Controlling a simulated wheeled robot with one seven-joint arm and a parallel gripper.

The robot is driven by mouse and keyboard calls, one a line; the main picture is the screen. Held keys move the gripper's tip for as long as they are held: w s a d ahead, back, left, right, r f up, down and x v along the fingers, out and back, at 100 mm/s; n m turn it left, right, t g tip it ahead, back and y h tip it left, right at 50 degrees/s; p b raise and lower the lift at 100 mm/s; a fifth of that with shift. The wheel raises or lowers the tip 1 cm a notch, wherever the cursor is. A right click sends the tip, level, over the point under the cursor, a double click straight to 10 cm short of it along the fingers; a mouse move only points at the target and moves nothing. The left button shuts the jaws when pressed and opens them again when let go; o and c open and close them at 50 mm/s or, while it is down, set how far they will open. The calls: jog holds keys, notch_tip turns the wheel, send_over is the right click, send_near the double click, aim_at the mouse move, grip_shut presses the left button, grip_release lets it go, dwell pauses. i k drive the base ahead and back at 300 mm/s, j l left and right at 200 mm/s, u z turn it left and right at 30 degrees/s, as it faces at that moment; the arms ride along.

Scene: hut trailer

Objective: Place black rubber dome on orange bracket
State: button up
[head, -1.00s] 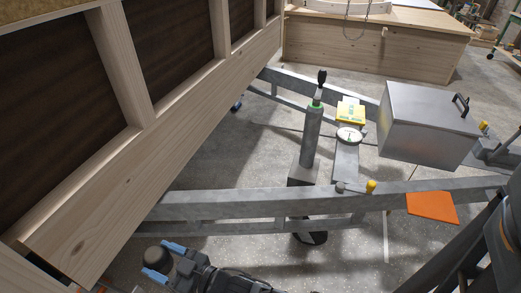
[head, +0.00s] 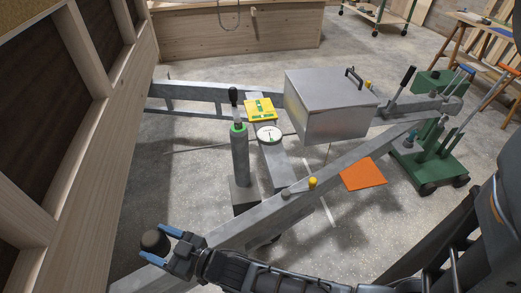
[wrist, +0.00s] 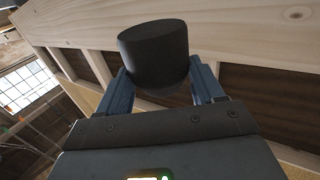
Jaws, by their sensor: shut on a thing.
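The black rubber dome (head: 154,241) is in my gripper (head: 163,246), at the lower left of the head view. The blue fingers are shut on its sides. In the wrist view the dome (wrist: 155,55) sticks out past the fingertips of my gripper (wrist: 160,85), and its smooth dark end shows. The orange bracket (head: 363,173) appears as a flat orange plate beside the grey trailer beam, right of centre in the head view. Its top is bare. The dome is well to the left of the bracket and apart from it.
The grey beam (head: 250,224) runs diagonally between my gripper and the bracket, with a yellow cap (head: 312,183) on it. A metal box (head: 325,108), a grey-green cylinder (head: 240,160) and a round gauge (head: 269,135) stand behind. A wooden framed wall (head: 75,200) is close at left.

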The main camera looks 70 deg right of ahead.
aim_at(360, 171)
jog(key=j+z, duration=0.55)
jog(key=z, duration=0.3)
jog(key=k+j+z, duration=0.1)
jog(key=j+z, duration=0.15)
jog(key=z, duration=0.15)
jog(key=k+j+z, duration=0.1)
jog(key=j+z, duration=0.15)
jog(key=z, duration=0.2)
jog(key=k+j+z, duration=0.15)
jog(key=z, duration=0.25)
jog(key=k+j+z, duration=0.15)
jog(key=z, duration=0.3)
